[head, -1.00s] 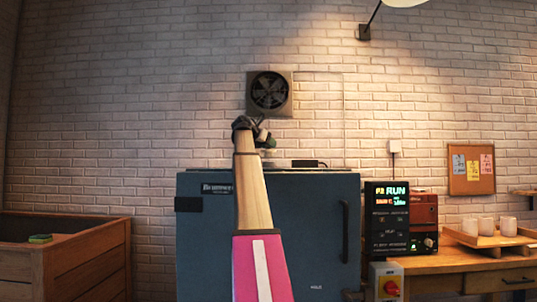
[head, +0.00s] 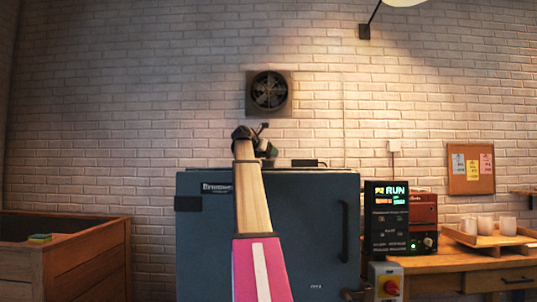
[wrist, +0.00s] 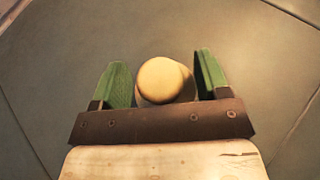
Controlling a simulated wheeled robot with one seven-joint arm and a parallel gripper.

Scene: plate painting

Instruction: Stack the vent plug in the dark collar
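A pale yellow, round-topped piece, which looks like the vent plug (wrist: 160,80), shows in the wrist view between the two green fingers of my gripper (wrist: 162,82). Its lower part is close to both fingers, with the right finger nearly against it. I cannot tell whether the fingers press on it. In the head view my gripper (head: 264,147) is just above the back of the blue kiln's top, partly hidden by my arm. The plug is not clear in the head view.
The blue kiln (head: 300,230) stands ahead, with a flat dark box (head: 305,163) on top. A fan (head: 269,91) is on the brick wall behind. A controller (head: 388,220) and a tray (head: 510,238) with cups are at right. A wooden crate (head: 85,265) is at left.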

